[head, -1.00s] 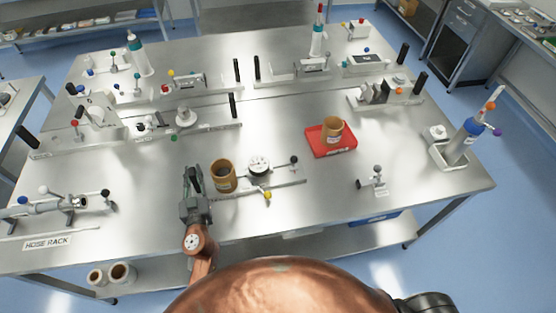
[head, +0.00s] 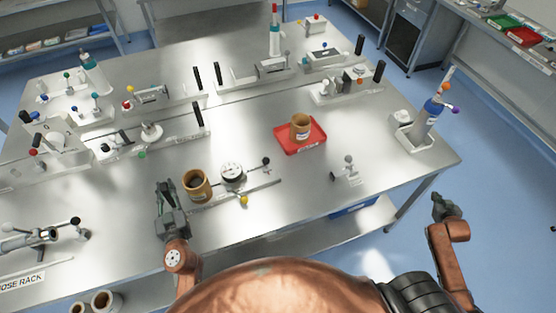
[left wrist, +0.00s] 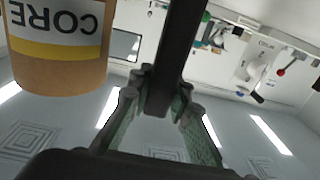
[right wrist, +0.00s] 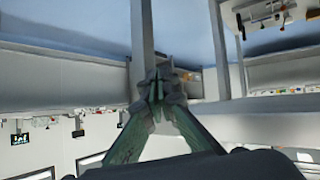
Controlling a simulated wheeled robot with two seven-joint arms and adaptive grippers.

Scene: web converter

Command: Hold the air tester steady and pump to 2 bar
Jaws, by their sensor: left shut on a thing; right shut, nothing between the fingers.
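The air tester is a flat metal bar on the near bench edge with a round white dial gauge (head: 233,174), a black-knobbed lever (head: 266,162) at its right and a yellow knob (head: 244,200) in front. I cannot read the gauge. My left gripper (head: 168,192) is at the tester's left end, shut on a black upright handle, which shows between its fingers in the left wrist view (left wrist: 182,45). My right gripper (head: 444,208) is shut and empty, off the bench's right side, well away from the tester; it also shows in the right wrist view (right wrist: 160,85).
A brown core cup (head: 197,185) stands close beside my left gripper and the gauge. A red tray (head: 318,143) holds another brown cup (head: 300,127). A small grey fixture (head: 347,172) stands right of the tester. Bare bench lies between the tester and the tray.

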